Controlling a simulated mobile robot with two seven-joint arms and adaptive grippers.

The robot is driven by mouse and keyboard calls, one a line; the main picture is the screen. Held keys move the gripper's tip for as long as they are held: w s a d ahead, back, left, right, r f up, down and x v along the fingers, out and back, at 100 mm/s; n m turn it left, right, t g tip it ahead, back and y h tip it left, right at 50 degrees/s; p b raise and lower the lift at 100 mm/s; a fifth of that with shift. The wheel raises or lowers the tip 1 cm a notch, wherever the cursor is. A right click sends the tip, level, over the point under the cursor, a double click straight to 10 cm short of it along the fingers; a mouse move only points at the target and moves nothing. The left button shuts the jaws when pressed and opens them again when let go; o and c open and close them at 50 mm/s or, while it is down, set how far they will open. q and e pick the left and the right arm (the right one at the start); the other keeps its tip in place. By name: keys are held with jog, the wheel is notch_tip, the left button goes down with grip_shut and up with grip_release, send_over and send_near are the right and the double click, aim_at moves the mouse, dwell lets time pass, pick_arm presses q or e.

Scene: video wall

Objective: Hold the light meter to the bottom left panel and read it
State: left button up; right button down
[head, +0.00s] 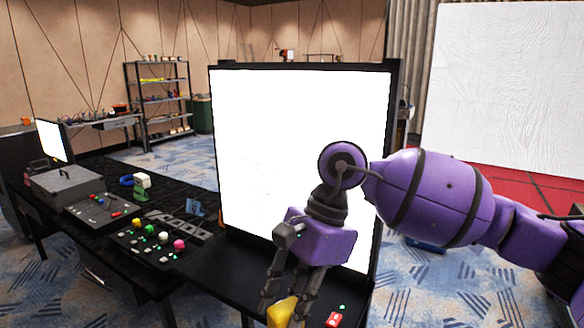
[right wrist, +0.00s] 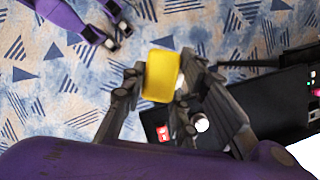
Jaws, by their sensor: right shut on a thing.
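The light meter is a yellow block (head: 282,312), low in the head view in front of the lit white screen (head: 290,130). My right gripper (head: 284,305) is shut on it. In the right wrist view the yellow meter (right wrist: 162,76) sits between the two fingers; a little white shows at its right side. The meter is apart from the screen's face in the picture. No readout on it is visible. The screen is evenly white, so its separate panels cannot be told apart. My left gripper (right wrist: 117,36) is at the top left of the right wrist view, empty, fingers apart.
A black table (head: 205,265) stands before the screen, with coloured knobs (head: 163,238), a grey case (head: 67,186) and a tool tray (head: 103,208). A red item (head: 333,319) lies near the screen's lower right. Shelves (head: 158,98) stand behind.

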jog(key=s+d+f+n+g+h, duration=0.1)
jog(key=s+d+f+n+h, duration=0.1)
jog(key=d+f+n, duration=0.55)
jog(key=s+d+f+n+g+h, duration=0.1)
jog(key=d+f+n+h, duration=0.2)
jog(key=d, duration=0.7)
jog(key=w+a+r+m+t+y, duration=0.15)
jog(key=a+r+m, duration=0.35)
jog(key=r, duration=0.5)
jog(key=w+a+r+m+t+y, duration=0.1)
jog(key=w+a+r+m+y, duration=0.15)
jog(key=a+r, duration=0.55)
pick_arm(q)
jog(key=shift+s+a+f+b, duration=0.15)
jog(key=shift+s+f+b, duration=0.05)
jog(key=shift+f+b, duration=0.5)
pick_arm(e)
jog(key=s+a+r+m+t, duration=0.1)
jog(key=s+r+m, duration=0.3)
jog(key=r, duration=0.6)
jog(key=s+a+r+m+t+y, duration=0.1)
jog(key=s+r+m, duration=0.3)
jog(key=r, duration=0.7)
jog(key=shift+s+a+r+m+y, duration=0.15)
jog(key=shift+s+a+m+y, duration=0.15)
jog(key=shift+a+m, duration=0.45)
pick_arm(q)
jog(key=shift+s+f, duration=0.2)
jog(key=shift+s, duration=0.25)
